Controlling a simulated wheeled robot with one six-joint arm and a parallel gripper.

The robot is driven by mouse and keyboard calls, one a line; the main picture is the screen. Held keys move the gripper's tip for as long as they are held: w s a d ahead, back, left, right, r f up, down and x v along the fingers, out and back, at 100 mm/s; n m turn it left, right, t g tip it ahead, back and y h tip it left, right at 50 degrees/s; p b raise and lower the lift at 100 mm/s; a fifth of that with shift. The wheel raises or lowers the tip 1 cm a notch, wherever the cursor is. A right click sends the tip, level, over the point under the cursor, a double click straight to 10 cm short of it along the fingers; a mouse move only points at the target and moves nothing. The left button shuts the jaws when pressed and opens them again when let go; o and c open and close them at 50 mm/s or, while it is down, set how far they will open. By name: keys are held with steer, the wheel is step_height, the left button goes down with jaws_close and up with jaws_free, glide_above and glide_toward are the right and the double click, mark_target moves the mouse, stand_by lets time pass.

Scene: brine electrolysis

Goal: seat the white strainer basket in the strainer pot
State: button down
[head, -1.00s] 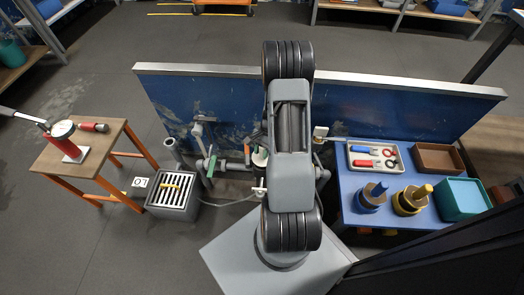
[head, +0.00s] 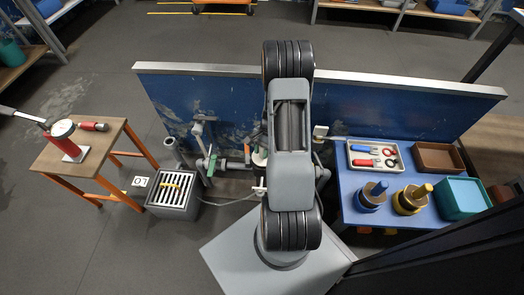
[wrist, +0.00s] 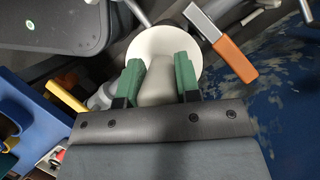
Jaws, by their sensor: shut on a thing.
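My gripper (wrist: 158,80) shows in the wrist view with its two green fingers closed on the pale grip of the white strainer basket (wrist: 165,42). The basket's round white top fills the space just beyond the fingertips. In the head view a pale piece (head: 259,158), likely the basket, shows at the left edge of my arm, among the pipework. My arm hides the gripper there. I cannot make out the strainer pot clearly in either view, so whether the basket is in it or above it cannot be told.
An orange-handled lever (wrist: 235,60) is close right of the basket; a yellow handle (wrist: 66,97) is at left. Pipework with a green handle (head: 211,166) stands before the blue panel (head: 400,105). A grated box (head: 173,193) is left, a blue table (head: 372,225) right.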

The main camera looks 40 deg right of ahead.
steer(key=shift+f+b, duration=0.6)
steer(key=shift+f, duration=0.6)
stand_by(1.2)
stand_by(0.7)
steer(key=c, duration=0.8)
jaws_free()
steer(key=shift+o, duration=0.2)
steer(key=p+v, duration=0.5)
steer(key=v, duration=0.9)
